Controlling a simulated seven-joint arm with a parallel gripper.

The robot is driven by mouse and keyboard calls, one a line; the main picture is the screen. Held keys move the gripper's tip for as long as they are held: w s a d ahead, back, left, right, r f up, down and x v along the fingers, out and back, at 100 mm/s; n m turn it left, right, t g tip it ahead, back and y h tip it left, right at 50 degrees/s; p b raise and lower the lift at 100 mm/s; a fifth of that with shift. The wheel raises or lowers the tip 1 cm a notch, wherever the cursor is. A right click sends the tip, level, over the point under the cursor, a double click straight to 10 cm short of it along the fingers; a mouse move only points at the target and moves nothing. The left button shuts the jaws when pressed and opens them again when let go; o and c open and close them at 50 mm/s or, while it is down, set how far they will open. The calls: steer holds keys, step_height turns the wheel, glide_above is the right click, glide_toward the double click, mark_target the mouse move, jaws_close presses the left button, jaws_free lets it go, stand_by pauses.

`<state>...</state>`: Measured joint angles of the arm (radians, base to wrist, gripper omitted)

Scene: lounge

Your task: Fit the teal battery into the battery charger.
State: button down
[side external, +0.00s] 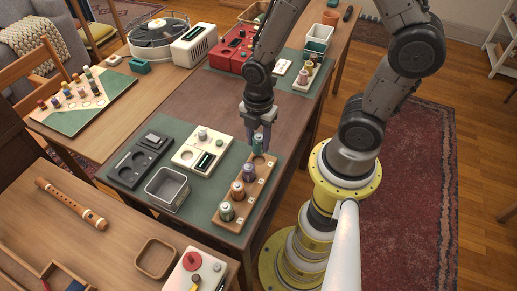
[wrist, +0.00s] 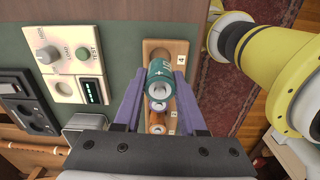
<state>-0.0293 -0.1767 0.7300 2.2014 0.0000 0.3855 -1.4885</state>
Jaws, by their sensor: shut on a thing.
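My gripper (side external: 261,137) is shut on the teal battery (side external: 257,146) at the far end of the wooden rack (side external: 262,183). In the wrist view the teal battery (wrist: 159,76) stands upright between the purple fingers (wrist: 155,92), its plus-marked side facing the camera.
Several other batteries, including a purple one (side external: 249,171), stand in the rack. A cream tester with a dial (side external: 202,150) lies between rack and dark unit. A grey bin (side external: 167,188) stands in front of them. The brown table beyond the mat (side external: 190,103) is clear.

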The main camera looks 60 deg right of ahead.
mark_target(260, 137)
step_height(260, 137, up, 4)
steer(key=shift+r, duration=0.1)
steer(key=shift+s+r, duration=0.2)
steer(key=shift+r, duration=0.1)
steer(key=w+a+r+m, duration=0.1)
steer(key=w+a+r, duration=0.25)
steer(key=w, duration=0.85)
steer(key=w+a+r, duration=0.2)
steer(key=w+r, duration=0.2)
steer(key=w, duration=0.7)
steer(key=w+a+f, duration=0.6)
steer(key=w+a, duration=0.1)
steer(key=w, duration=0.3)
steer(key=shift+n, duration=0.5)
steer(key=shift+a+f, duration=0.2)
steer(key=shift+f, duration=1.35)
steer(key=shift+a+f, duration=0.15)
steer(key=shift+f, duration=1.45)
steer(key=shift+a+f, duration=0.2)
steer(key=shift+f, duration=1.35)
steer(key=shift+f, duration=0.95)
